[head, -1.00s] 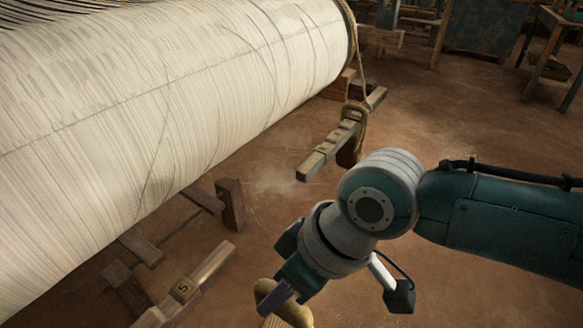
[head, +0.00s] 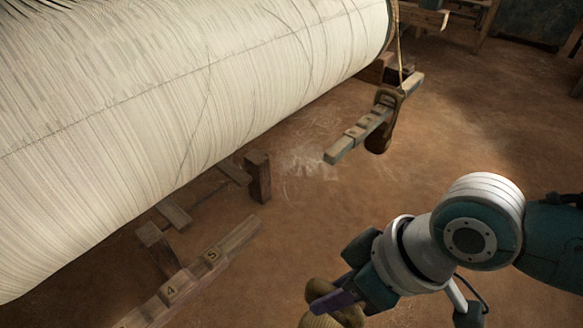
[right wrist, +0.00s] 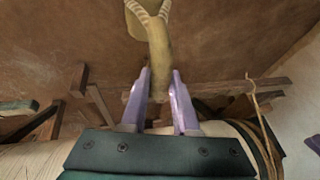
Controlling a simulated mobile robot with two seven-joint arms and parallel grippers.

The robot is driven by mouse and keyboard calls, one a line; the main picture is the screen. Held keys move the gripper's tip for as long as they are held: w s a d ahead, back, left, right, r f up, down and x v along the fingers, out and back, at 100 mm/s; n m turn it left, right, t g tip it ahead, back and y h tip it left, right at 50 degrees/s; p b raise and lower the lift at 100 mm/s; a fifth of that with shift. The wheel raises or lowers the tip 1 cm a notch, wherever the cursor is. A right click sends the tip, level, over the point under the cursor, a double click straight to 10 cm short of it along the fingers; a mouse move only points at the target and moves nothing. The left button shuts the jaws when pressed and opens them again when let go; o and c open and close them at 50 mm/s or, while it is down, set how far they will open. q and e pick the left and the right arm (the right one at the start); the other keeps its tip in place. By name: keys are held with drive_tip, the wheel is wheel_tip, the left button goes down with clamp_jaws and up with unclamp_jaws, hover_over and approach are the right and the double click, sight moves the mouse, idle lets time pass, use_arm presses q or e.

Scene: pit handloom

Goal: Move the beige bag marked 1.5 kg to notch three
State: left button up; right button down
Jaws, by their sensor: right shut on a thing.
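My right gripper (head: 335,303) is at the bottom of the head view, its purple fingers shut on a beige bag (head: 321,321). Only the bag's upper part shows there; the rest is cut off by the frame edge. In the right wrist view, the bag's thick beige neck or loop (right wrist: 158,50) lies between the two fingers. No weight mark can be read on it. My left gripper is out of view.
The large cream warp roller (head: 200,100) fills the upper left. A short post (head: 258,177) stands by the roller. Bare earth floor (head: 480,130) is free at right.

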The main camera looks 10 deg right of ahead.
drive_tip(key=shift+s+d+r+p, duration=0.25)
drive_tip(key=shift+s+d+p, duration=0.35)
drive_tip(key=shift+s, duration=0.2)
drive_tip(key=shift+s+d+r+p, duration=0.25)
drive_tip(key=shift+s+d+p, duration=0.35)
drive_tip(key=shift+s, duration=0.15)
drive_tip(key=shift+s+d+r+p, duration=0.1)
drive_tip(key=shift+s+d+p, duration=0.4)
drive_tip(key=shift+s+d, duration=0.35)
drive_tip(key=shift+s+d+p, duration=0.5)
drive_tip(key=shift+s+d, duration=0.1)
drive_tip(key=shift+s, duration=0.4)
